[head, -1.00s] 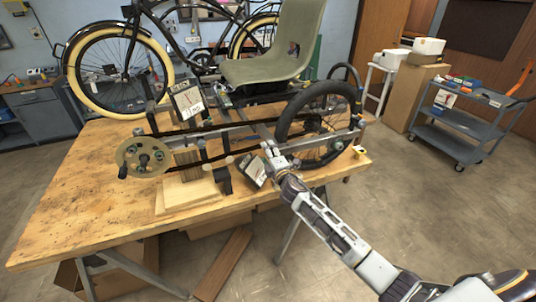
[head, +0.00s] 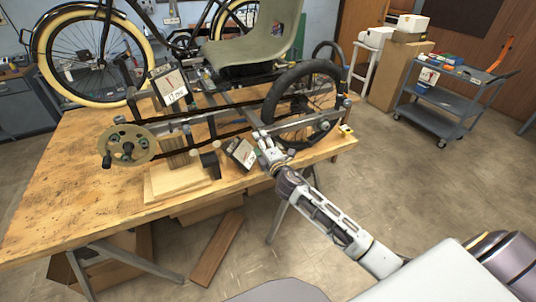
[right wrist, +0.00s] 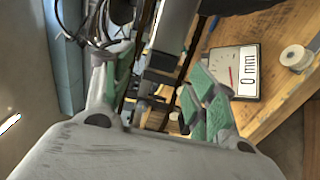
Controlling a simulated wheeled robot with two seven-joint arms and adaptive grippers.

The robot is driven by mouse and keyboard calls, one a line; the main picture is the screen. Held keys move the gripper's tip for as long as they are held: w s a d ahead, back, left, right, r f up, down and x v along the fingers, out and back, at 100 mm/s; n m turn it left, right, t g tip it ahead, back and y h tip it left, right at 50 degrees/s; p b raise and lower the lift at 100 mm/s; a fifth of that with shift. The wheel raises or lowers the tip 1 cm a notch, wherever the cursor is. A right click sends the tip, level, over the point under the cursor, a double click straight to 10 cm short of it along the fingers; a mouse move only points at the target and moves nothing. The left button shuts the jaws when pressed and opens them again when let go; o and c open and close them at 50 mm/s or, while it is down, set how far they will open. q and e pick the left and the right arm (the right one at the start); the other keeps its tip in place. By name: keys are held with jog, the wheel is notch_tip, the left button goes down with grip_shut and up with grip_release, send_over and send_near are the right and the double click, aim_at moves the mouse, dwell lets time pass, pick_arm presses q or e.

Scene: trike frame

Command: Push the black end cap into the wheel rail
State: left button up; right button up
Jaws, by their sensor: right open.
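The trike frame, with its seat (head: 258,45) and black-tyred wheel (head: 303,105), stands on the wooden table. A grey wheel rail (head: 308,123) runs along the near side of the wheel. My right gripper (head: 268,148) is at the frame's near side, close to this rail. In the right wrist view its green-padded fingers (right wrist: 160,95) are spread, with a grey rail (right wrist: 172,32) and dark parts visible between and beyond them. I cannot pick out the black end cap with certainty; it may be hidden or too small. My left gripper is out of view.
A dial gauge (head: 241,152) sits beside the gripper; in the wrist view it (right wrist: 236,73) reads 0 mm. Another gauge (head: 171,86) stands farther left. A chainring (head: 126,146) and wooden blocks (head: 178,182) are at the left. Bare tabletop (head: 75,170) lies left; a cart (head: 455,102) stands right.

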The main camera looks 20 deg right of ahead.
jog(key=s, duration=0.6)
jog(key=shift+s+d, duration=0.15)
dwell(0.7)
jog(key=shift+m, duration=0.4)
dwell(0.3)
